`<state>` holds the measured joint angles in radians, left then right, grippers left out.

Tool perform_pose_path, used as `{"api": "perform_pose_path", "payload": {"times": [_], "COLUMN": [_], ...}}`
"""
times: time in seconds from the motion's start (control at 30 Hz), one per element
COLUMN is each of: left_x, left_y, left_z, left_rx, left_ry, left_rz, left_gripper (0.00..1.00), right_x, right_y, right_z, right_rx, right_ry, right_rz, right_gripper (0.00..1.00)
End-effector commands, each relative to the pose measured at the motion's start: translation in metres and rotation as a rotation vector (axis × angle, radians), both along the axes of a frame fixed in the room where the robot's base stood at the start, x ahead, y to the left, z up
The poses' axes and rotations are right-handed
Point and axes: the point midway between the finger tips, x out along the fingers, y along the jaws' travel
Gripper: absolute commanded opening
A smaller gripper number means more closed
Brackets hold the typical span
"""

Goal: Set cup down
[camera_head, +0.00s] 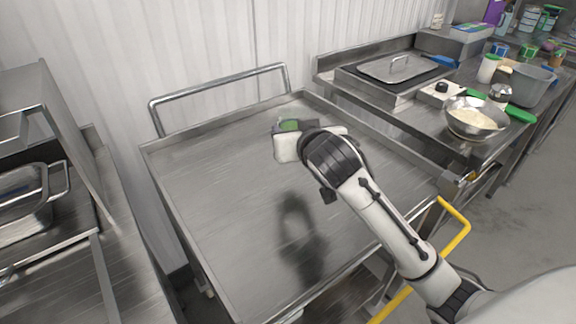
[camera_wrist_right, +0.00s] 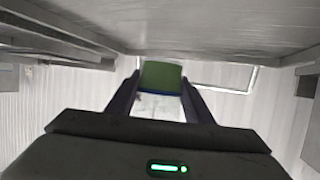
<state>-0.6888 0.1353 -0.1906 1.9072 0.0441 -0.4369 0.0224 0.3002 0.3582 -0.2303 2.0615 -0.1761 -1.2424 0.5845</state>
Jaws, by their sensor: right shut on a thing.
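In the right wrist view the cup (camera_wrist_right: 162,76) is green with a blue edge and sits between two dark fingers. My right gripper (camera_wrist_right: 160,92) is shut on it. In the head view my right gripper (camera_head: 296,128) and wrist hide most of the cup. The gripper's shadow falls on the cart nearer to me. I cannot tell whether the cup touches the cart. My left gripper is out of view.
The cart top is otherwise bare, with a raised rim and a rail handle (camera_head: 220,88) at the back. A steel unit (camera_head: 40,215) stands at left.

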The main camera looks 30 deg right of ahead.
Motion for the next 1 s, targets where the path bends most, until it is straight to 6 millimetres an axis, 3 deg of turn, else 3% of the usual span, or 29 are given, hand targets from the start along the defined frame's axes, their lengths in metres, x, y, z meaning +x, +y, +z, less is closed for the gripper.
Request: {"api": "perform_pose_path", "payload": {"times": [0.1, 0.37, 0.6, 1.0], "left_x": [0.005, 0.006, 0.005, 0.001], "left_y": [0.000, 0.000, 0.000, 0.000], "left_z": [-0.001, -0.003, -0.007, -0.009], "left_rx": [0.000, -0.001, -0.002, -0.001], "left_ry": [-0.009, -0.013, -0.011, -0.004], "left_rz": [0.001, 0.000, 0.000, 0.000], "left_gripper": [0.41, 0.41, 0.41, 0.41], "right_x": [-0.001, 0.000, 0.000, 0.000], "right_y": [-0.001, 0.000, 0.000, 0.001], "right_z": [-0.024, -0.050, -0.086, -0.091], "right_rx": [-0.004, -0.003, -0.004, -0.002], "right_ry": [0.006, 0.004, 0.003, 0.000], "right_rz": [-0.001, 0.001, 0.002, 0.003], "right_gripper": [0.18, 0.18, 0.18, 0.18]}}
